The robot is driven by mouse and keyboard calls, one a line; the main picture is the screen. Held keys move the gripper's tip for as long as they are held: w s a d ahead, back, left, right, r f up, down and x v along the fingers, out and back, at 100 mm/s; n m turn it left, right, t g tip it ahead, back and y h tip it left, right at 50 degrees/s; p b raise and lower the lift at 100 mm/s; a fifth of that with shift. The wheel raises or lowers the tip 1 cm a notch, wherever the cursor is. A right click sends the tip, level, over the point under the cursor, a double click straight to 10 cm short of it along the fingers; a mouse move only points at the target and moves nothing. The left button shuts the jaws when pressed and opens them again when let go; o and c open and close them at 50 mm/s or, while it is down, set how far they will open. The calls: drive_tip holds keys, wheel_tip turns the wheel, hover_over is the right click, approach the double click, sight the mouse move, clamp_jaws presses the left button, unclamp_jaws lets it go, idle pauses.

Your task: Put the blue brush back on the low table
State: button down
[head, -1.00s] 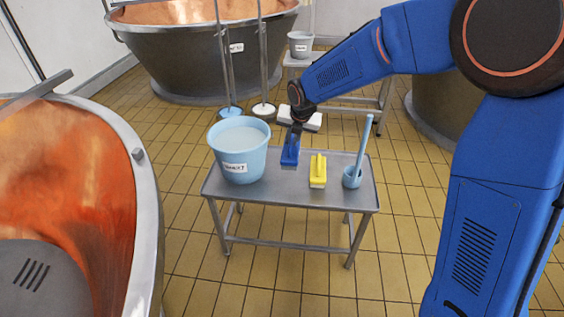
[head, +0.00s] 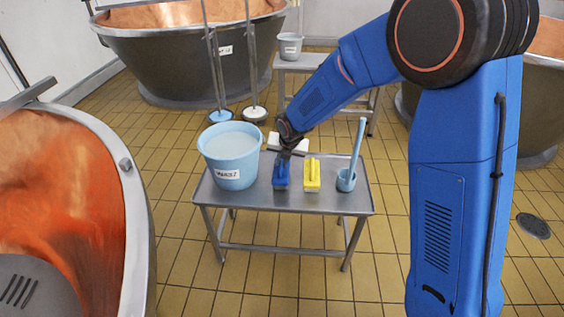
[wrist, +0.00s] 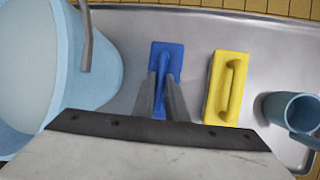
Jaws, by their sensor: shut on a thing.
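The blue brush (head: 281,176) is at the low metal table (head: 263,201), between a light-blue bucket and a yellow brush. My gripper (head: 285,157) is over it, reaching down from the upper right. In the wrist view, the two fingers of my gripper (wrist: 162,98) are shut on the handle of the blue brush (wrist: 167,56). The brush's underside is hidden in the wrist view. In the head view it looks level and at or very near the table top; I cannot tell if it touches.
The light-blue bucket (head: 229,160) stands close on the left. The yellow brush (head: 312,175) lies close on the right, with a blue cup and long handle (head: 347,178) beyond it. A copper vat (head: 62,200) is at the left. The table's front strip is bare.

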drive_tip(key=shift+f, duration=0.2)
drive_tip(key=c, duration=1.8)
unclamp_jaws()
drive_tip(key=shift+o, duration=0.2)
drive_tip(key=v, duration=1.2)
drive_tip(key=shift+r, duration=0.1)
